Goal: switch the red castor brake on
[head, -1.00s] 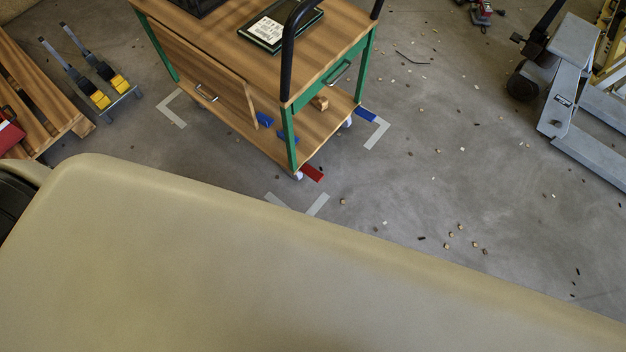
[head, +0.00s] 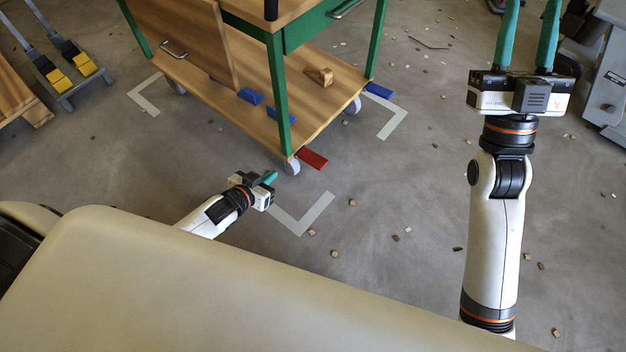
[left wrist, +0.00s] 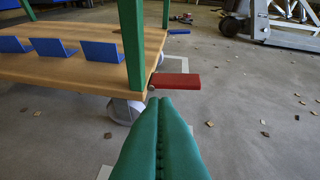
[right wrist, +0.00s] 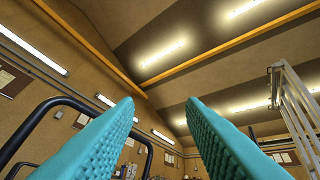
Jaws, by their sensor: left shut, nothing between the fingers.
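The red castor brake pedal (head: 312,159) sticks out at the near corner of the wooden cart, beside a castor wheel (head: 291,167). In the left wrist view the red pedal (left wrist: 176,80) looks flat and roughly level, at the lower shelf's corner. My left gripper (head: 272,177) is shut and empty, low by the floor, just short of the castor and the pedal. Its green fingers (left wrist: 160,104) point at the pedal from below; a gap or contact is hard to tell. My right gripper (head: 526,30) is raised at the right, its teal fingers apart and empty in the right wrist view (right wrist: 163,115).
The cart's lower shelf (head: 215,95) carries blue brackets (head: 251,96) and a wooden block (head: 319,75). A blue pedal (head: 378,90) is at another corner. Grey floor marks (head: 300,222) and small debris lie around. Grey equipment (head: 603,80) stands right.

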